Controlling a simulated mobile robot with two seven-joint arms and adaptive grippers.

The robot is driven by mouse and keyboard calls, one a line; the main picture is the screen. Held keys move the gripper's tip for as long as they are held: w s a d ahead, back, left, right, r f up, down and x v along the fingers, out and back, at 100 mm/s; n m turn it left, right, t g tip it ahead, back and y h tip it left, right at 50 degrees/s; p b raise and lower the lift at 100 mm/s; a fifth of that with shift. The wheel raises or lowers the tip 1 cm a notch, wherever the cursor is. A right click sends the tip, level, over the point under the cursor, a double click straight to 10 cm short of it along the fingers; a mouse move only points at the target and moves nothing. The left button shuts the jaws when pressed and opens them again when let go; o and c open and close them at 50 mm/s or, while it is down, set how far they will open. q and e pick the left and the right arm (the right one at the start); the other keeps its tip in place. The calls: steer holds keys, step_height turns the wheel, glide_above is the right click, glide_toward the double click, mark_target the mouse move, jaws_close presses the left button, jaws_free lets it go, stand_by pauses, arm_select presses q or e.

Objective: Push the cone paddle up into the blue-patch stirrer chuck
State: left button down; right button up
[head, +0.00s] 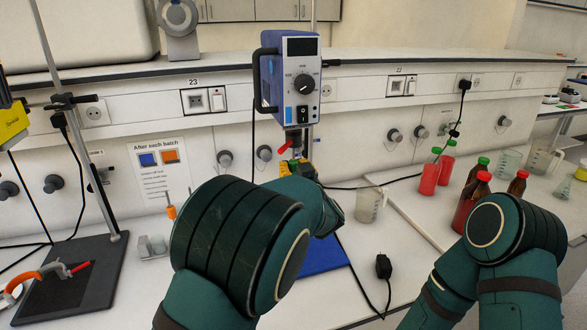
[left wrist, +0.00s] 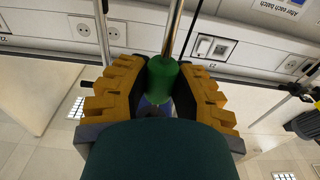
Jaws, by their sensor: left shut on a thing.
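The stirrer with the blue patch (head: 290,85) hangs on a stand at the back middle in the head view. Its dark chuck (head: 293,133) is at its underside, with a red piece beside it. My left gripper (head: 298,170) is just below the chuck, partly hidden by my own arm. In the left wrist view its yellow-padded fingers (left wrist: 160,80) are shut on a green piece (left wrist: 162,82) of the cone paddle, with a steel rod (left wrist: 173,30) above it. Whether the shaft is inside the chuck cannot be told. My right gripper is out of view.
A blue base (head: 322,258) lies below the stirrer. A clear beaker (head: 369,205) and a black plug (head: 383,266) with its cable are to its right. Red bottles (head: 430,175) stand further right. A yellow stirrer (head: 12,125) and black base (head: 75,285) are at left.

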arm_select(q)
steer(key=shift+r+p, duration=0.75)
steer(key=shift+r, duration=0.15)
stand_by(0.4)
steer(key=c, duration=0.8)
jaws_free()
steer(key=shift+o, duration=0.2)
